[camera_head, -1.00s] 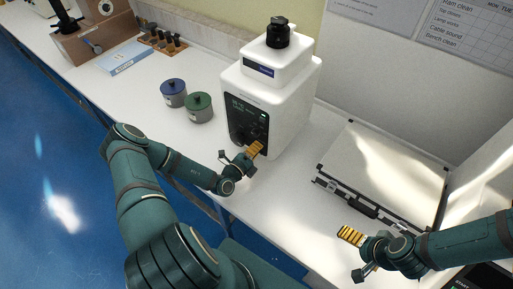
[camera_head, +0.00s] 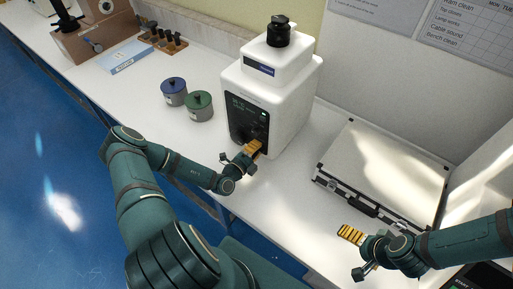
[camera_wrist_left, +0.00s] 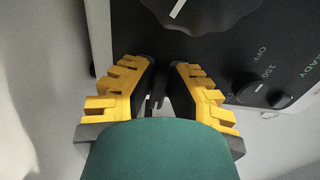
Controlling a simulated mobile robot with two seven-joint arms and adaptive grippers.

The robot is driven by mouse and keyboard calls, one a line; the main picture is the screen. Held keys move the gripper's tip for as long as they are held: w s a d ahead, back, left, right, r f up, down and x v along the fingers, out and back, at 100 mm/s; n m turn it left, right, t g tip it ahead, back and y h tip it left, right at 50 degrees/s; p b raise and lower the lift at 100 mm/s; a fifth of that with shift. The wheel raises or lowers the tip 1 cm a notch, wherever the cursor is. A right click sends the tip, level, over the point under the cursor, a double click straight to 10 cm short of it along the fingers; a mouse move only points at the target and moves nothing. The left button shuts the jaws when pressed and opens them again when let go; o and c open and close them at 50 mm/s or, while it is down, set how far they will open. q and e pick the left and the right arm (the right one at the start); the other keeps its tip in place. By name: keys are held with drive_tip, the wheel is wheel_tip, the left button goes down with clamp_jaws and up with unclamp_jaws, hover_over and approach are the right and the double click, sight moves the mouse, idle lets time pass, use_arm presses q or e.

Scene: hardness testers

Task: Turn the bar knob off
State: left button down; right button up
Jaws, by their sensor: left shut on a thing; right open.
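The white tester (camera_head: 285,105) stands on the bench with a dark control panel (camera_head: 246,115) on its front. My left gripper (camera_head: 254,148), with yellow fingers, is at the panel's lower part, shut on the bar knob, which its fingers mostly hide. In the left wrist view my left gripper (camera_wrist_left: 164,70) reaches to the dark panel with a narrow gap between its fingers. A large dark knob (camera_wrist_left: 205,12) with a white mark is just above the fingertips. A small round knob (camera_wrist_left: 262,92) beside "OFF" and "150" is to their right. My right gripper (camera_head: 352,236) is open and empty over the bench.
A silver case (camera_head: 385,175) lies on the bench right of the tester. A blue-lidded pot (camera_head: 174,93) and a green-lidded pot (camera_head: 199,107) stand left of it. Bare bench lies between tester and case.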

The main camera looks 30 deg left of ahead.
use_arm(q)
drive_tip(key=c, duration=1)
unclamp_jaws()
drive_tip(key=shift+w, duration=0.1)
drive_tip(key=s, duration=0.8)
drive_tip(key=s+a, duration=0.1)
drive_tip(key=s, duration=0.3)
